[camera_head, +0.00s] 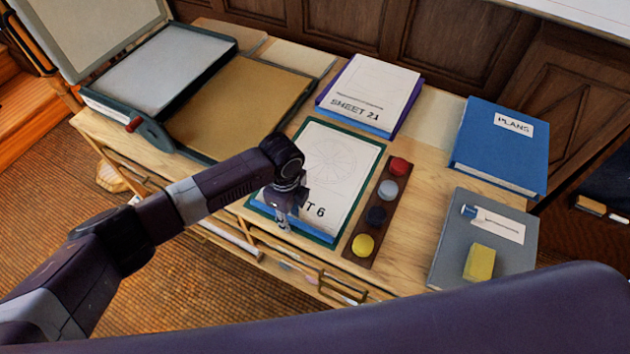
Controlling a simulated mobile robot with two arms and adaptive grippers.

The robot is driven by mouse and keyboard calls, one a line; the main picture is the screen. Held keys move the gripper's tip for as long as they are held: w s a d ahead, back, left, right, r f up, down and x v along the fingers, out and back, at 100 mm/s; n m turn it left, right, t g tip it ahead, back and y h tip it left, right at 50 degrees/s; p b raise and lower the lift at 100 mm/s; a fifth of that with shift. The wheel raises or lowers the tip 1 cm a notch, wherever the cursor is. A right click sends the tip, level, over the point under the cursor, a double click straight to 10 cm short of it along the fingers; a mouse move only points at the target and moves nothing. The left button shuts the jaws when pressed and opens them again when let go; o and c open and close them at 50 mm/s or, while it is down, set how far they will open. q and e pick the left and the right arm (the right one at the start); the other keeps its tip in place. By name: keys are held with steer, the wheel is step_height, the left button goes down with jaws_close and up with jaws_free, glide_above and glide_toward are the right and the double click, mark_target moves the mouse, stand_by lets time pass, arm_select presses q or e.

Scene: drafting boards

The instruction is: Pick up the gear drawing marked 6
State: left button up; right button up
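The gear drawing marked 6 (345,165) is a white sheet with a faint round gear outline. It lies on a green-edged board with blue below, in the middle of the desk. Its label is partly covered, and only "T 6" shows. My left gripper (283,222) points down over the sheet's near left part, at the front edge. I cannot tell whether it touches the sheet or whether its fingers are open or shut. My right gripper is not in view.
A stack marked SHEET 21 (372,85) lies behind. A strip with coloured round pieces (357,219) lies right of the drawing. A blue PLANS binder (490,155) and a grey folder (450,240) with a yellow block (479,262) are further right. A brown board (240,105) lies left.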

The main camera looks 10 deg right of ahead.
arm_select(q)
jaws_close()
steer(key=shift+r, duration=0.1)
